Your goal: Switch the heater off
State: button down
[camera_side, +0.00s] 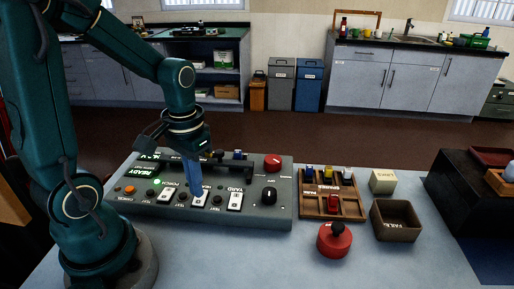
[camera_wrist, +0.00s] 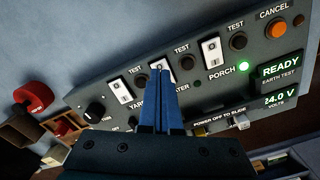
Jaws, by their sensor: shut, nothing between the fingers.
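The grey control panel (camera_side: 120,208) lies on the bench with a row of white rocker switches. The heater switch (camera_wrist: 157,66) is the middle one, its label partly covered by my fingers so that only the end of the word shows. My gripper (camera_wrist: 162,74) is shut and empty, its blue fingertips over the lower part of that switch. In the side view my gripper (camera_side: 195,181) points down at the same switch (camera_side: 200,199). I cannot tell whether the tips touch it or which way it is tipped.
The porch switch (camera_wrist: 210,49) and yard switch (camera_wrist: 121,91) flank it; a green lamp (camera_wrist: 244,67) glows beside PORCH. The display (camera_wrist: 281,71) reads READY.

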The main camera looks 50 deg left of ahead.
aim_at(198, 201)
notch_tip(198, 201, up, 5)
jog(key=shift+r, duration=0.15)
dwell(0.5)
jog(key=s+d+r+m+t, duration=0.3)
jog(key=d+t, duration=0.2)
jog(key=d, duration=0.2)
jog(key=shift+r+t, duration=0.3)
jog(key=shift+r, duration=0.1)
